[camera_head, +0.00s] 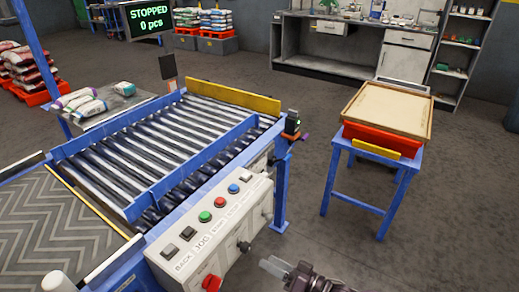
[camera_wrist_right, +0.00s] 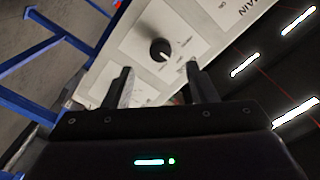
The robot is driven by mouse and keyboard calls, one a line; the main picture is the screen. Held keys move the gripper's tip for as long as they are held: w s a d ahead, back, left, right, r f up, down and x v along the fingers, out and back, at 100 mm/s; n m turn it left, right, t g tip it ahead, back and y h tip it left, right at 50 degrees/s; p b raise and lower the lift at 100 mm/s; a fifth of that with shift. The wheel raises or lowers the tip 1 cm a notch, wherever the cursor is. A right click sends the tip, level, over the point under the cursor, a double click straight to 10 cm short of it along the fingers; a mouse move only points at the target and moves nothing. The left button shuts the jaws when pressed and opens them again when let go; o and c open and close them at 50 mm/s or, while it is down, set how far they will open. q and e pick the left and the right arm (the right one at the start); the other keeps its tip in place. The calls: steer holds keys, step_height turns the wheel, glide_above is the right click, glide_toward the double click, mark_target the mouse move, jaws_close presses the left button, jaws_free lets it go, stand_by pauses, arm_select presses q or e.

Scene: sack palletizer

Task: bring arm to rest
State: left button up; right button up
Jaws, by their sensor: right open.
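My right gripper (camera_head: 276,266) is at the bottom of the head view, beside the right end of the white control panel (camera_head: 222,222). In the right wrist view its two fingers (camera_wrist_right: 160,85) are apart with nothing between them. Beyond the fingers is the panel's face with a black rotary knob (camera_wrist_right: 161,50). I cannot tell the exact distance from the fingertips to the panel. My left gripper is not in the head view.
The panel has green, red and blue buttons and a red knob (camera_head: 211,283). Behind it is a roller conveyor (camera_head: 160,140). A blue stand (camera_head: 383,205) with a red tray (camera_head: 370,140) stands at right. The display (camera_head: 150,20) reads STOPPED, 0 pcs. Floor between conveyor and stand is clear.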

steer(key=s+d+f+m+h+p, duration=0.1)
steer(key=s+d+f+h, duration=0.15)
steer(key=f, duration=0.45)
steer(key=s+d+f+h+p, duration=0.1)
steer(key=d+f+h, duration=0.15)
steer(key=f, duration=0.35)
steer(key=s+d+f+g+h+p, duration=0.1)
steer(key=s+d+f+g+h, duration=0.1)
steer(key=s+f, duration=0.6)
steer(key=s+d+f+g+h+p, duration=0.1)
steer(key=s+d+f+h, duration=0.3)
steer(key=s+f, duration=0.5)
steer(key=shift+d+g, duration=0.5)
steer(key=shift+g, duration=0.4)
steer(key=s+d+f+g+h, duration=0.1)
steer(key=s+f, duration=0.1)
steer(key=s, duration=0.4)
steer(key=s+d+f+n+g+h+p, duration=0.1)
steer(key=s+d+g, duration=0.1)
steer(key=s, duration=0.4)
steer(key=s+d+f+g+h, duration=0.1)
steer(key=s+f, duration=0.1)
steer(key=s, duration=0.4)
steer(key=shift+s+d+f+n+g+h, duration=0.3)
steer(key=shift+s+d+g, duration=0.05)
steer(key=shift+s+g, duration=0.05)
